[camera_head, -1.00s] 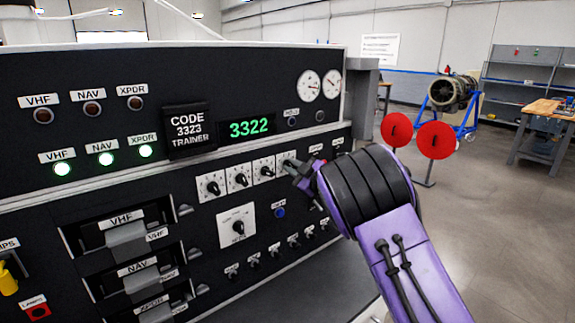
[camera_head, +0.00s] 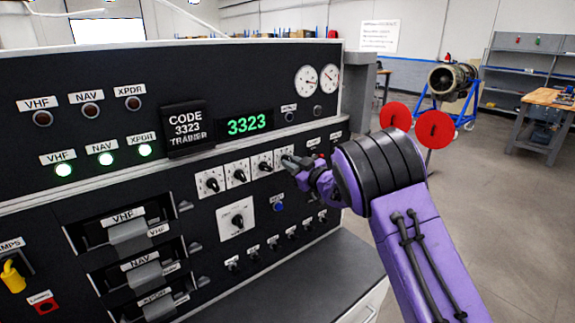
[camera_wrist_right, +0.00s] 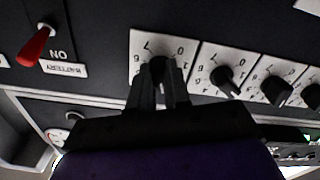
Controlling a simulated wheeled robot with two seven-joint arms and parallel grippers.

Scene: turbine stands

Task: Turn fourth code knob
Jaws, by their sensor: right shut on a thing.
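The code knobs sit in a row of white plates on the black panel. The fourth code knob's plate (camera_head: 280,158) is at the right end of the row, partly hidden by my right gripper (camera_head: 290,162). In the right wrist view the gripper (camera_wrist_right: 162,85) has its fingers on both sides of the black fourth knob (camera_wrist_right: 157,66), shut on it. My left gripper is not in view.
A red switch (camera_wrist_right: 36,47) labelled BATTERY ON is beside the fourth plate in the right wrist view. A larger knob plate (camera_head: 236,219) and a row of small knobs lie below the code knobs. Red discs (camera_head: 434,130) stand behind my right arm.

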